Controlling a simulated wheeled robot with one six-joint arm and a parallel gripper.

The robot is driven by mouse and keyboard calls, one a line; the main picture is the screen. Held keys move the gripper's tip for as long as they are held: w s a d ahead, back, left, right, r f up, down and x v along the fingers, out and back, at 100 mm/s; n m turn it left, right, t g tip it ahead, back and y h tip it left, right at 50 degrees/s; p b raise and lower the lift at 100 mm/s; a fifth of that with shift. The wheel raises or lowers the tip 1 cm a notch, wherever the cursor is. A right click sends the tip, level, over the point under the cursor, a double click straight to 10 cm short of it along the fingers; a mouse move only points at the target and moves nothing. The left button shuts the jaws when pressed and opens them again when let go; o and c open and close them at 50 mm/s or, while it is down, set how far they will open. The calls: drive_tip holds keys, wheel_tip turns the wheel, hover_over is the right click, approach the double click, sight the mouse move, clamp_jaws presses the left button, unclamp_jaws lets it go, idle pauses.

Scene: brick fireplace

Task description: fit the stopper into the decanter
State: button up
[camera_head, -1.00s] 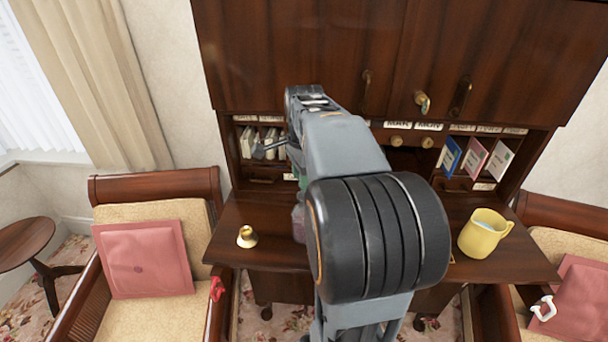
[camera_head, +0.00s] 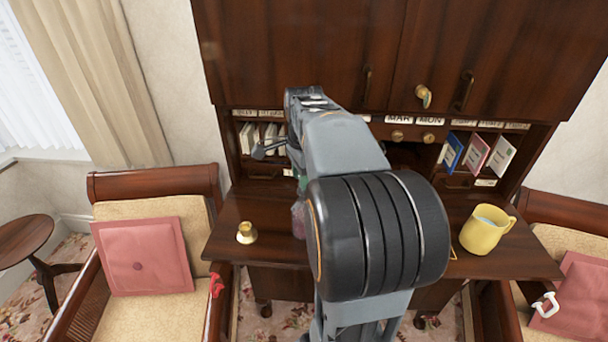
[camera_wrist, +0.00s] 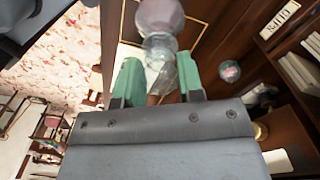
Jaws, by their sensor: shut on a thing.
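My gripper (camera_wrist: 161,80) has green fingers, shut on a clear glass piece (camera_wrist: 161,72) that I take for the stopper. Just beyond the fingertips, in line with it, is a rounded, pinkish clear glass shape (camera_wrist: 160,14), probably the decanter, cut by the top edge of the wrist view. The glass pieces overlap there, so I cannot tell whether the stopper is seated. In the head view a pinkish glass thing (camera_head: 298,221) shows on the desk left of my arm, mostly hidden; a green fingertip shows above it.
The dark desk (camera_head: 270,259) holds a small brass object (camera_head: 246,233) at left and a yellow mug (camera_head: 481,235) at right. Shelves with books and cards stand behind. Armchairs with pink cushions (camera_head: 143,258) flank the desk. A small round glass thing (camera_wrist: 230,70) shows in the wrist view.

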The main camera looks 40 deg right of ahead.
drive_tip(key=shift+f+b, duration=0.55)
drive_tip(key=shift+f, duration=0.35)
drive_tip(key=o, duration=0.9)
wheel_tip(320, 180, up, 14)
drive_tip(key=shift+f, duration=0.1)
drive_tip(key=shift+a, duration=0.1)
